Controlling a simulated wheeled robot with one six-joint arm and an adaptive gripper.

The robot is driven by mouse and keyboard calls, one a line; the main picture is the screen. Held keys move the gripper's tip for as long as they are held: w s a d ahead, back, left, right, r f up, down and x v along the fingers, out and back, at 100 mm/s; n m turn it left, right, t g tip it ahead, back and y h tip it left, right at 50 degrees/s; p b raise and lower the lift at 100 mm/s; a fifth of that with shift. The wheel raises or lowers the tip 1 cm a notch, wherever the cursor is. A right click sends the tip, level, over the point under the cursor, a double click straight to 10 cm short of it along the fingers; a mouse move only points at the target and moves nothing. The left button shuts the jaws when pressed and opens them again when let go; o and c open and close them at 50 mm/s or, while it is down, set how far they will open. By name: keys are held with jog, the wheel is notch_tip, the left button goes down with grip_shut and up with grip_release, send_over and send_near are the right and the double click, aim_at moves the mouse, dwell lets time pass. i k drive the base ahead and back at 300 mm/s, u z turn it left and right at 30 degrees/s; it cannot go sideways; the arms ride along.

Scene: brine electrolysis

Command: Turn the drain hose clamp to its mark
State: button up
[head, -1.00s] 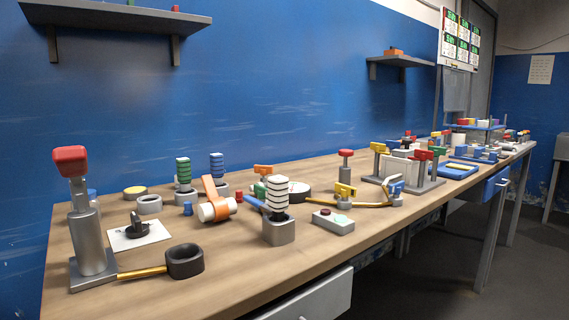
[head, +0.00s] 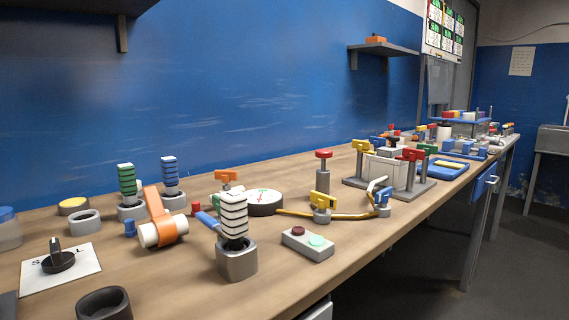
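I cannot tell for sure which fitting is the drain hose clamp, and I make out no mark. A yellow-brown hose (head: 351,215) lies along the bench at the middle right. A yellow-handled fitting (head: 321,203) sits on it, and a blue-handled fitting (head: 383,198) stands at its right end. An orange band with a raised lever (head: 157,210) wraps a short white pipe (head: 150,235) at the left. My gripper is not in view.
A grey control box (head: 307,244) with two buttons lies near the front edge. A white-banded grip in a grey socket (head: 236,262) stands left of it. A dial card (head: 84,270) is at front left. The wooden bench (head: 370,235) is bare along its right front edge.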

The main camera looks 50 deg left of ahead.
aim_at(226, 176)
jog(key=z, duration=0.05)
jog(key=i, duration=1.65)
jog(key=u, duration=2.85)
